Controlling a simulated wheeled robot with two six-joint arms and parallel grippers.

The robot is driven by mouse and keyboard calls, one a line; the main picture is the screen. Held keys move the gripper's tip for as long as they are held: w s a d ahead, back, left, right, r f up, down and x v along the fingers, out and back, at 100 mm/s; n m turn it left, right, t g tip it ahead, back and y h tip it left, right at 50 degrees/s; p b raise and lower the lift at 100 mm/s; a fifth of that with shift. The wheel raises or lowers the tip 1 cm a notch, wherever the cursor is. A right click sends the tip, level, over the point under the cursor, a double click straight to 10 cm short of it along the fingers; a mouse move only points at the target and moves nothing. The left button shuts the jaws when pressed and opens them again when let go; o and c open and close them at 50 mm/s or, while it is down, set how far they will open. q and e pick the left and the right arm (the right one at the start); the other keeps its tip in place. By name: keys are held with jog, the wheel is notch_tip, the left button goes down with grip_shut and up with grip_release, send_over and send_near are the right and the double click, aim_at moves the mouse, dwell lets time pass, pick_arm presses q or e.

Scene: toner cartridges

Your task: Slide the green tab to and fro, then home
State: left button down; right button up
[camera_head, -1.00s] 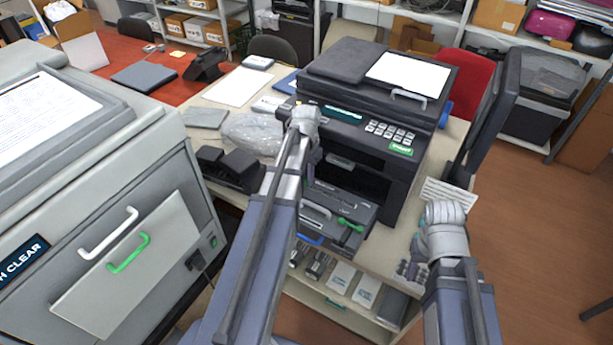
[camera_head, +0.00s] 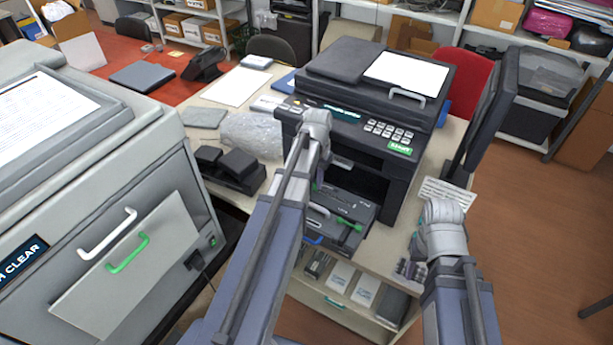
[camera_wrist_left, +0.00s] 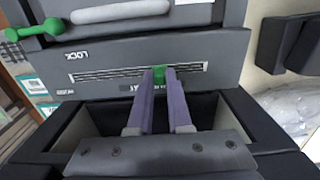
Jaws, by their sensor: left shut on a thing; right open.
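The green tab (camera_wrist_left: 159,75) sits in a dark slotted strip on the grey cartridge front (camera_wrist_left: 205,60) in the left wrist view, to the right of the word LOCK. My left gripper (camera_wrist_left: 160,78) is shut on the tab with its two purple fingers. In the head view the cartridge unit (camera_head: 352,212) sits in the printer's front opening, and my left wrist hides the tab there. My right gripper (camera_head: 440,214) is at the table's right front, apart from the cartridge. It is open, but its fingers are not clearly seen.
A green knob handle (camera_wrist_left: 30,30) sticks out beside a pale grip bar (camera_wrist_left: 120,11). The printer (camera_head: 345,125) stands over the opening. A large grey machine (camera_head: 160,150) is at left, a black monitor (camera_head: 487,115) at right. A clear bag (camera_head: 250,135) lies left of the printer.

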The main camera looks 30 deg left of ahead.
pick_arm(q)
jog(key=d, duration=1.3)
jog(key=shift+s+d, duration=0.25)
jog(key=shift+d, duration=0.05)
jog(key=c, duration=0.9)
grip_release()
jog(key=shift+d, duration=0.15)
jog(key=shift+o, duration=0.3)
notch_tip(320, 180, up, 8)
jog(key=p, duration=0.7)
jog(key=shift+p, duration=0.4)
jog(key=shift+f, duration=0.15)
